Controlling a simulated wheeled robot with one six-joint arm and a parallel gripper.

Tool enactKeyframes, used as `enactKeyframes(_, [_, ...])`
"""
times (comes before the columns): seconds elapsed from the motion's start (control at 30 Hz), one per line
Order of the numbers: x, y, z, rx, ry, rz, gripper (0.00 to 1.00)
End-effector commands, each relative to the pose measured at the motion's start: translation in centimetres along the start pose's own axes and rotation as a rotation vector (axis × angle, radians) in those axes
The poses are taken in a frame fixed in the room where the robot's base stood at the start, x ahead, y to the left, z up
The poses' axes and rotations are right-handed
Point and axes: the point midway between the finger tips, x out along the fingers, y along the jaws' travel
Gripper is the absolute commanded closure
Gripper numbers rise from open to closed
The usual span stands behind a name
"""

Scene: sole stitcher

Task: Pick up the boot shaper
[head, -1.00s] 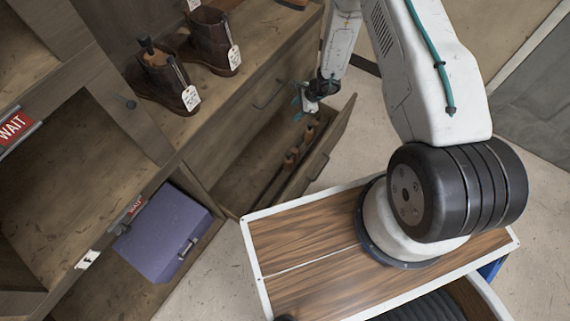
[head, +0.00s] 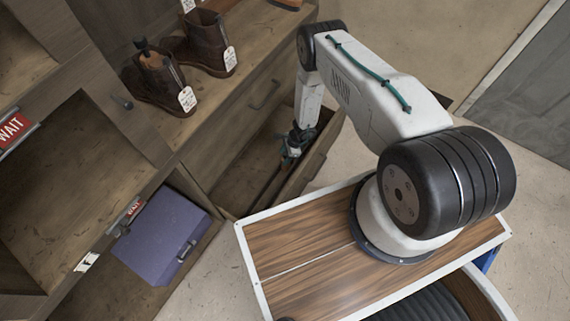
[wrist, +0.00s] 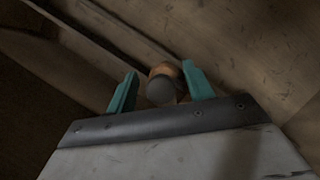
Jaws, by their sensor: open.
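The boot shaper (wrist: 162,88) is a rounded brown wooden piece with a grey end. In the wrist view it lies between the two teal fingers of my gripper (wrist: 160,76), which are open on either side of it. I cannot tell whether either finger touches it. In the head view my gripper (head: 291,154) is down inside the open drawer (head: 318,152) and hides most of what lies there.
Two brown boots stand on the counter above the drawer: a near boot (head: 152,85) with a dark piece sticking out of its top, and a far boot (head: 207,42). A purple box (head: 160,236) sits in a lower compartment at left. The drawer's walls flank my gripper.

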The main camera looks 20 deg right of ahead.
Motion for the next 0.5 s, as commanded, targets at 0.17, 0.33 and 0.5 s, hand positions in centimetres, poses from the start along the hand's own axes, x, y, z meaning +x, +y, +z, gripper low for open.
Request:
enactKeyframes(0.17, [0.96,0.01,0.02,-0.001,0.001,0.0,0.48])
enactKeyframes(0.33, [0.92,-0.01,0.04,-0.001,0.001,0.0,0.51])
enactKeyframes(0.5, [0.91,-0.01,0.04,-0.001,0.001,0.0,0.98])
